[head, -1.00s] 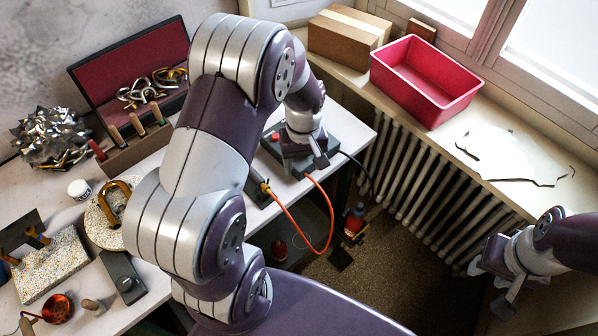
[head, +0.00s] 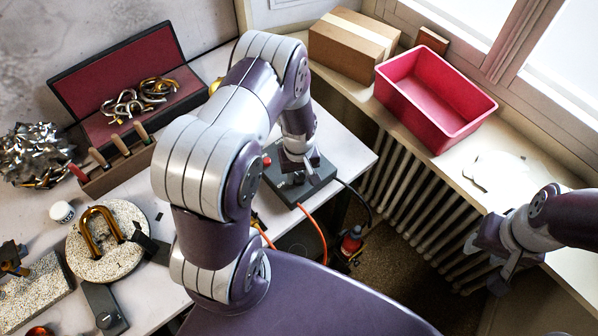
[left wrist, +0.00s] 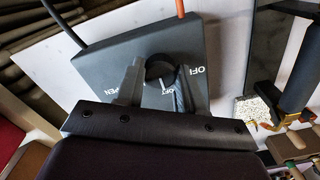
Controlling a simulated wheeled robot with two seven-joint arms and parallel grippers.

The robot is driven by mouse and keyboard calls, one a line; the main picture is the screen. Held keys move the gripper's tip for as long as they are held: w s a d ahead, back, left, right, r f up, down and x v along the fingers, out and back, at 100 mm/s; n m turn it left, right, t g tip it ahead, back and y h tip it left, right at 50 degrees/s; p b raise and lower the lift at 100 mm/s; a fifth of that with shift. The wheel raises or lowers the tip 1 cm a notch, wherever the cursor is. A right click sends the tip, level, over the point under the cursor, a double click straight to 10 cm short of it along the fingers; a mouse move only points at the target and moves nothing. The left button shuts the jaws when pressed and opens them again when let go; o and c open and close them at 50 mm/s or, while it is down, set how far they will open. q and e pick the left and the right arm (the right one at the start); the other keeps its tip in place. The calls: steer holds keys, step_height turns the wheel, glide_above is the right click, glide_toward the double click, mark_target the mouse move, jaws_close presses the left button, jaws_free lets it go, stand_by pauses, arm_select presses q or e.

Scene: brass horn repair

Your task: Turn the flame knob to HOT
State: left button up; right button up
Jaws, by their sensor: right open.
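The dark control box (head: 318,184) stands at the bench corner, an orange hose and a dark cable leading from it. In the left wrist view the box (left wrist: 105,62) fills the upper middle. Its round black flame knob (left wrist: 160,67) has a white pointer line towards partly covered lettering, perhaps SOFT. OFF shows to the right and OPEN to the left. My left gripper (left wrist: 161,78) has one finger on each side of the knob; whether they press on it I cannot tell. In the head view this gripper (head: 299,165) is low over the box. My right gripper (head: 487,262) is open and empty near the radiator.
A red knob (head: 267,161) is beside the left gripper. A pink bin (head: 437,95) and a cardboard box (head: 350,45) stand on the sill. An open case (head: 125,85), a tool rack (head: 118,165) and a round stone slab (head: 90,262) with a brass tube occupy the bench left.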

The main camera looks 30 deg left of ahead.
arm_select(q)
steer(key=shift+c, duration=1.3)
steer(key=shift+m, duration=0.3)
steer(key=m, duration=1.1)
steer(key=shift+w+r, duration=0.1)
steer(key=shift+m, duration=0.3)
steer(key=o, duration=1)
steer(key=shift+o, duration=0.2)
